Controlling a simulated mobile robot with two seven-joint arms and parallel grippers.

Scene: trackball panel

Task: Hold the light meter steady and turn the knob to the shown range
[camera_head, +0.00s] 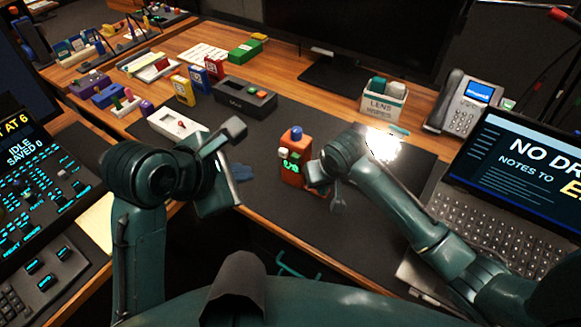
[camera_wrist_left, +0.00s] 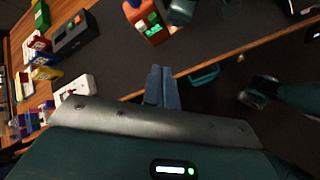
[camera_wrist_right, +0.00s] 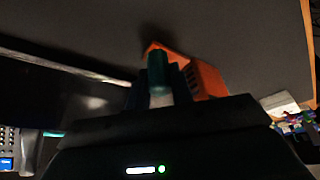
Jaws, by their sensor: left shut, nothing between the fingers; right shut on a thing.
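The orange light meter (camera_head: 292,172) stands on the dark desk mat, with a green lit display, a blue knob (camera_head: 296,134) on top and a small whitish part at its upper left. In the left wrist view the meter (camera_wrist_left: 148,27) lies beyond my left fingers. My right gripper (camera_head: 314,178) is shut on the meter from its right side; the right wrist view shows the orange body (camera_wrist_right: 207,80) close against the fingers, blurred. My left gripper (camera_head: 240,172) is shut and empty, left of the meter and apart from it. The knob's pointer is too small to read.
A black box (camera_head: 245,97) and a white box (camera_head: 178,122) stand behind on the left, near several coloured meters. A wipes box (camera_head: 383,103), phone (camera_head: 465,105) and laptop (camera_head: 530,160) are at the right. The mat between my left gripper and the meter is clear.

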